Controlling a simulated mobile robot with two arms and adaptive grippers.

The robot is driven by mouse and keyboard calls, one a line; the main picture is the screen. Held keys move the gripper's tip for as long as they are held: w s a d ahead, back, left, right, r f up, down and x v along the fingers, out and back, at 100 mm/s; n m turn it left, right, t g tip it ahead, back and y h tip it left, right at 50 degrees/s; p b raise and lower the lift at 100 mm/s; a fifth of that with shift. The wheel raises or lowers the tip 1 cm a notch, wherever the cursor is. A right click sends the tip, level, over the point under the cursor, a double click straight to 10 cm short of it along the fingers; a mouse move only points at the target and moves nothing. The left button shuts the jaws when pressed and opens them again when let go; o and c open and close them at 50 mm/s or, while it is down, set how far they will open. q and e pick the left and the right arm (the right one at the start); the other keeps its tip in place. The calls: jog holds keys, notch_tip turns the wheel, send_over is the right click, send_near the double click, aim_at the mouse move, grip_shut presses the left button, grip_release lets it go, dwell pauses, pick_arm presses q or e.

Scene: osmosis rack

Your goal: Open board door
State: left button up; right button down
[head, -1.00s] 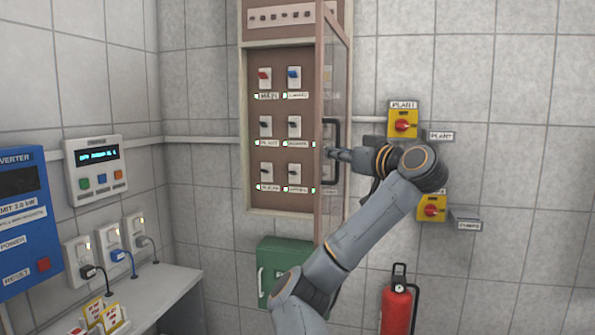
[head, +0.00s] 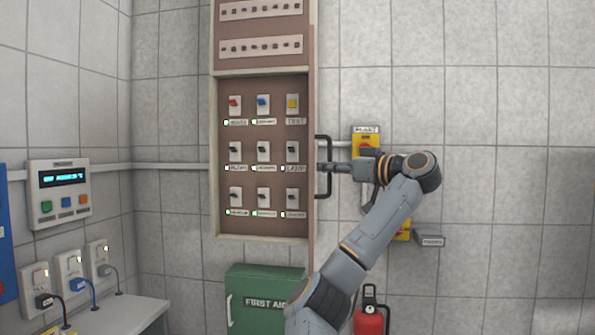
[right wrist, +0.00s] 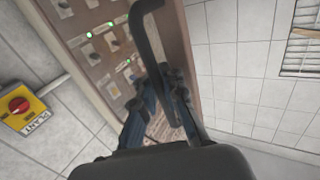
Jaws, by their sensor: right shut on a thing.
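The board (head: 262,145) hangs on the tiled wall in the head view, with its rows of switches uncovered. Its door (head: 312,60) stands open and shows almost edge-on along the board's right side. The black bar handle (head: 329,145) sticks out to the right of the door; it also shows in the right wrist view (right wrist: 148,32). My right gripper (head: 324,168) is shut on the handle near its middle. In the right wrist view its blue fingers (right wrist: 166,100) lie on both sides of the bar. My left gripper is in neither current view.
A green first aid box (head: 265,300) hangs just below the board. Yellow isolator switches (head: 367,142) are on the wall behind my right arm. A fire extinguisher (head: 369,318) is at the lower right. A control panel (head: 62,194) and plugged sockets (head: 70,275) are at the left.

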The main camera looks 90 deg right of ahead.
jog(key=shift+f, duration=0.2)
jog(key=c, duration=1.4)
grip_release()
jog(key=shift+a, duration=0.1)
jog(key=shift+c, duration=0.2)
jog(key=shift+a+r, duration=0.1)
jog(key=shift+r, duration=0.05)
